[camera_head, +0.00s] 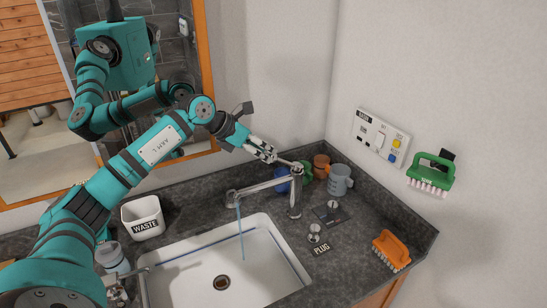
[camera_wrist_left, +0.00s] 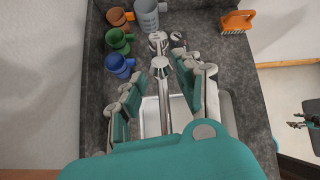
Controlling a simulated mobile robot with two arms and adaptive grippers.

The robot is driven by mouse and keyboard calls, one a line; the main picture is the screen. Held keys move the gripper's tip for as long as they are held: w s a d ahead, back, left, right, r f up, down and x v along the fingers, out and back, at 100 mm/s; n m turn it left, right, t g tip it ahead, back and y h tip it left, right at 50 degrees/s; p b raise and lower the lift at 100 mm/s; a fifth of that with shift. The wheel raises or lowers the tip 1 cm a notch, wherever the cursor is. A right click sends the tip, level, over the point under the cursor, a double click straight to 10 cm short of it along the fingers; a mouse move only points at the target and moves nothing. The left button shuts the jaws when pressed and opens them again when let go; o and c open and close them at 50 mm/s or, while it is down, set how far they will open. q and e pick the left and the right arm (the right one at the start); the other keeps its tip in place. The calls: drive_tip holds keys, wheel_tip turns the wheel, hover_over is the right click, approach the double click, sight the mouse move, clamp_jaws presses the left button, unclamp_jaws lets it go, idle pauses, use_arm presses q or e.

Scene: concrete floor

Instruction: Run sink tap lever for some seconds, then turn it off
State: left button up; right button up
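The chrome sink tap (camera_head: 294,200) stands behind the white sink (camera_head: 207,262), its spout reaching left over the basin. A thin blue stream of water (camera_head: 241,232) falls from the spout. The tap lever (camera_head: 291,164) is on top of the tap. My left gripper (camera_head: 268,154) is at the lever's left end, above the counter. In the left wrist view its fingers (camera_wrist_left: 157,84) are spread, with the tap (camera_wrist_left: 161,66) showing between them. Whether a finger touches the lever is unclear. A small dark shape at the right edge there looks like my right gripper (camera_wrist_left: 303,121); its fingers are too small to judge.
Blue, green, brown and grey mugs (camera_head: 340,180) stand close behind the tap. A white waste bin (camera_head: 143,217) is left of the sink. An orange brush (camera_head: 391,250) lies at the right; a green brush (camera_head: 431,174) hangs on the wall beside a switch panel (camera_head: 380,138).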

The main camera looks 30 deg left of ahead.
use_arm(q)
drive_tip(key=v, duration=0.5)
drive_tip(key=shift+s+r, duration=0.2)
drive_tip(key=shift+c, duration=0.3)
idle(5.9)
